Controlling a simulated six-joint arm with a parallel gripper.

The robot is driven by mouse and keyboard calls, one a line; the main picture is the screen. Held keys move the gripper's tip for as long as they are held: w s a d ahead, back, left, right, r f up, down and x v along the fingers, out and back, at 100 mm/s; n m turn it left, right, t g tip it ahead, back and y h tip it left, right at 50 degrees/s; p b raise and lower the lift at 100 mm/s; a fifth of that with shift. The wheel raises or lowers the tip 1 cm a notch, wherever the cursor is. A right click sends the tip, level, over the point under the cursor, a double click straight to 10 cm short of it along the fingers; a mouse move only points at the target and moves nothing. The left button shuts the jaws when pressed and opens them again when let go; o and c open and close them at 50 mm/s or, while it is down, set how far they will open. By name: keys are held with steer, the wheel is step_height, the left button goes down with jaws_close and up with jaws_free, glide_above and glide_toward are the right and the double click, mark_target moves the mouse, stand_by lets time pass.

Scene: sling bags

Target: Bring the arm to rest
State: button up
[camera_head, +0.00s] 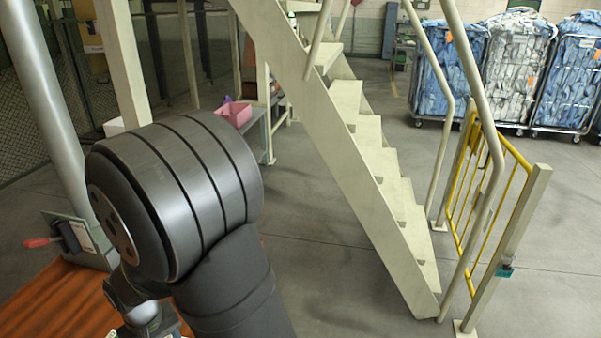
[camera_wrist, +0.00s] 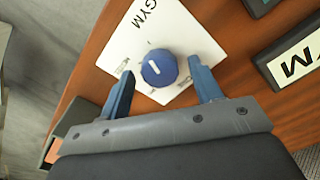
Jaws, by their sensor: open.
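My gripper (camera_wrist: 160,67) shows in the wrist view with its two blue-grey fingers spread wide apart and nothing held between them. A round blue knob (camera_wrist: 159,68) with a white mark sits on a white panel lettered "GYM" (camera_wrist: 145,32), and appears in the picture between the fingertips. Gaps show between the knob and both fingers; the height of the fingers above the panel cannot be told. In the head view my dark arm covers much of the lower left and hides most of the gripper.
The panel lies on a brown wooden tabletop (camera_wrist: 95,55). A dark box with a white label marked "M" (camera_wrist: 290,60) lies at right. In the head view, a red-handled device (camera_head: 68,238) stands at left; stairs (camera_head: 370,160), a yellow gate (camera_head: 480,190) and laundry cages (camera_head: 515,65) stand beyond.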

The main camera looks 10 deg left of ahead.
steer(key=n, duration=0.5)
steer(key=shift+n, duration=0.3)
steer(key=shift+c, duration=0.5)
stand_by(1.0)
